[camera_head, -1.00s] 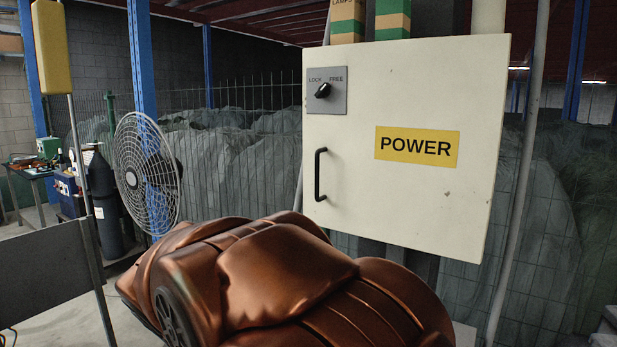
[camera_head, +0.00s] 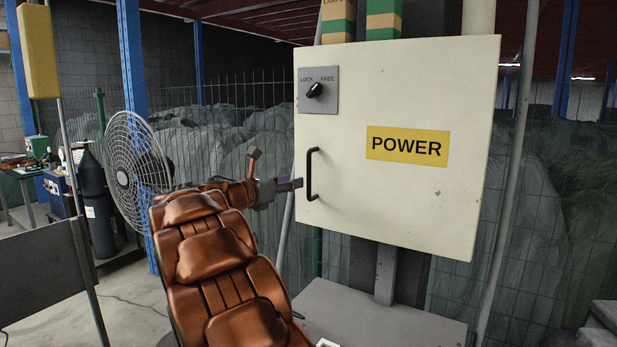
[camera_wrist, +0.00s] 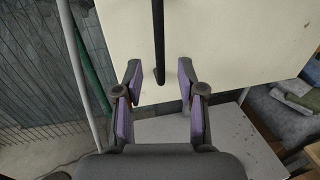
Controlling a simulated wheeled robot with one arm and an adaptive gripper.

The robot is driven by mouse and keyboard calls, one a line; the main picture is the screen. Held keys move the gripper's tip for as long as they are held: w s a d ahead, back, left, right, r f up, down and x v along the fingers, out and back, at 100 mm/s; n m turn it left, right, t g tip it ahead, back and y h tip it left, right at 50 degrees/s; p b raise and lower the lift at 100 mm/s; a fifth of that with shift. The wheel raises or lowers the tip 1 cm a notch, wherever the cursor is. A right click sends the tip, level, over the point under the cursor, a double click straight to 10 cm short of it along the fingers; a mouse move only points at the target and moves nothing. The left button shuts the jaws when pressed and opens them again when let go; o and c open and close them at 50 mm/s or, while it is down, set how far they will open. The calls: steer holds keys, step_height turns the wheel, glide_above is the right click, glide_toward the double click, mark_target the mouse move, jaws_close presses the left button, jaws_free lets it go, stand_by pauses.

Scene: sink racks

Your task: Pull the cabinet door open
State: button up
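The cream cabinet door (camera_head: 400,205) with a yellow POWER label is shut in the head view. Its upright black bar handle (camera_head: 309,174) is near the left edge. Above it, a black knob (camera_head: 315,90) sits on a grey LOCK/FREE plate and appears turned toward FREE. My gripper (camera_head: 297,184) is just left of the handle. In the wrist view my gripper (camera_wrist: 159,76) is open, with purple-sided fingers apart. The handle (camera_wrist: 159,40) runs down between the fingertips in that picture, touching neither. How deep it sits between them is unclear.
A grey plinth (camera_head: 375,315) stands below the cabinet. A caged fan (camera_head: 135,170) and a dark panel (camera_head: 45,285) are at the left. A wire fence (camera_head: 225,125) runs behind. A pale pole (camera_head: 503,190) rises to the right of the cabinet.

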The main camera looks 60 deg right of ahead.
mark_target(309, 195)
steer(key=shift+s+d+p, duration=0.2)
steer(key=shift+d+p, duration=0.15)
steer(key=shift+d, duration=0.95)
steer(key=shift+s+d+p, duration=0.15)
steer(key=shift+d+p, duration=0.15)
steer(key=shift+d, duration=0.95)
steer(key=shift+s+d+p, duration=0.2)
steer(key=shift+d+p, duration=0.15)
steer(key=shift+d, duration=0.95)
jaws_close()
